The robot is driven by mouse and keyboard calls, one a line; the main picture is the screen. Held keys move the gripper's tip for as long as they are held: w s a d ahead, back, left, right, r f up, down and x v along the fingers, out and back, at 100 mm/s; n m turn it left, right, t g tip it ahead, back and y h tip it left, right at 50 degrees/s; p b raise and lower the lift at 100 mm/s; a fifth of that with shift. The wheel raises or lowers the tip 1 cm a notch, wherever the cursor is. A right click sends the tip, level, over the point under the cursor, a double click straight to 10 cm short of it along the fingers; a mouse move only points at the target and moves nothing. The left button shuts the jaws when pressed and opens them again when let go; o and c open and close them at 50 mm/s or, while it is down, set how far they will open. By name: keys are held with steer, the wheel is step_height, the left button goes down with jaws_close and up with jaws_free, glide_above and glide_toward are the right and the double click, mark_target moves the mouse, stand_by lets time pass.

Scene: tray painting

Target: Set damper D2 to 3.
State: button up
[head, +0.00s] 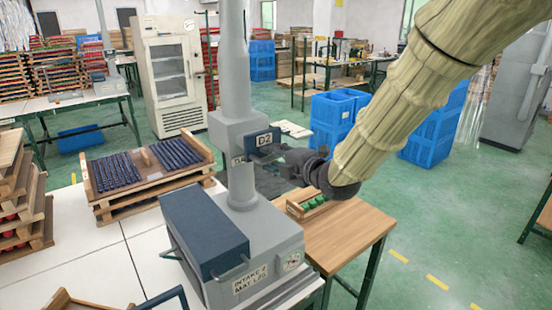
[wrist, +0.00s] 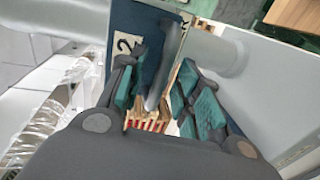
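Damper D2 shows in the head view as a dark plate with a white D2 label (head: 264,139), on the grey box (head: 230,128) of the upright duct. My gripper (head: 282,160) is at the right of this plate, partly hidden by its own dark body. In the wrist view my gripper (wrist: 163,82) has its teal-padded fingers apart. A dark grey handle (wrist: 165,65) stands between them, with a gap visible on the right. Behind it is a dark blue plate (wrist: 151,48) with a pale label reading 2. I cannot read the damper's setting.
A grey intake unit (head: 255,262) with a dark blue top stands below the duct. A wooden tray of dark rods (head: 135,172) lies on the white table at left. A wooden table (head: 340,235) with a small box of green items is at right, with open green floor beyond.

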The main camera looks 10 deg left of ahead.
steer(key=v, duration=1.1)
steer(key=shift+s+d, duration=0.1)
steer(key=shift+d, duration=0.05)
steer(key=s+d+f+m+g+h, duration=0.1)
steer(key=s+d+f+m+h, duration=0.25)
steer(key=f, duration=0.85)
steer(key=s+d+f+m+g+h, duration=0.15)
steer(key=d+f+m, duration=0.45)
steer(key=f, duration=0.6)
steer(key=s+d+f+m+g+h, duration=0.1)
steer(key=s+d+f+m+h, duration=0.15)
steer(key=f+m, duration=0.6)
steer(key=s+d+f+m+g+h, duration=0.1)
steer(key=s+d+f+m+g, duration=0.1)
steer(key=s+f, duration=0.6)
steer(key=s+d+f+m+g+h, duration=0.1)
steer(key=s+d+f+m+g, duration=0.2)
steer(key=s, duration=0.9)
steer(key=s+d+f+m+g+h, duration=0.1)
steer(key=s+d+f+m, duration=0.3)
steer(key=s+d+f, duration=0.4)
step_height(320, 180, down, 6)
steer(key=s+g, duration=0.1)
steer(key=s, duration=0.1)
steer(key=shift+s+r+g+h, duration=0.15)
steer(key=shift+s+g+h, duration=0.15)
steer(key=shift+g+h, duration=0.05)
